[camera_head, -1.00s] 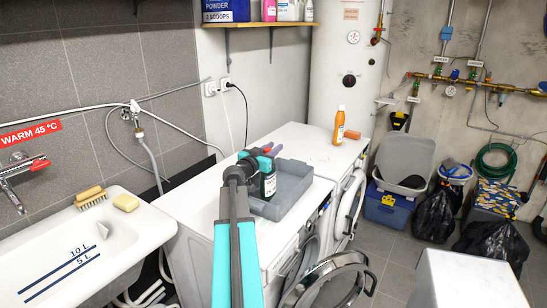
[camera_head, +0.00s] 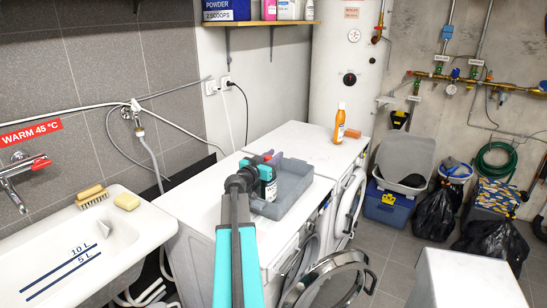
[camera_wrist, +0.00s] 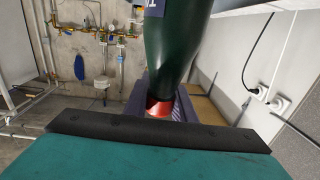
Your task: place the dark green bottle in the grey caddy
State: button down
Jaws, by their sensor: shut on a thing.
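The grey caddy (camera_head: 291,203) is an open tray on top of the nearer white machine. My gripper (camera_head: 262,163) is shut on the dark green bottle (camera_head: 269,182), which has a pale label and a red cap. The bottle looks about upright, over the left part of the caddy. My gripper hides part of it, and I cannot tell whether its base touches the caddy floor. In the wrist view the dark green bottle (camera_wrist: 173,50) fills the upper middle, with the red cap (camera_wrist: 160,107) below it.
An orange bottle (camera_head: 340,124) and an orange-brown block (camera_head: 352,133) are on the farther machine. A sink (camera_head: 80,240) with a brush (camera_head: 91,196) and a sponge (camera_head: 127,201) is at left. A round machine door (camera_head: 330,283) stands open below.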

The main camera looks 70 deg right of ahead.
jog(key=c, duration=1.5)
grip_release()
jog(key=shift+r+p, duration=0.2)
jog(key=shift+p, duration=0.15)
jog(key=b+v, duration=0.4)
jog(key=v, duration=0.8)
jog(key=shift+f, duration=0.1)
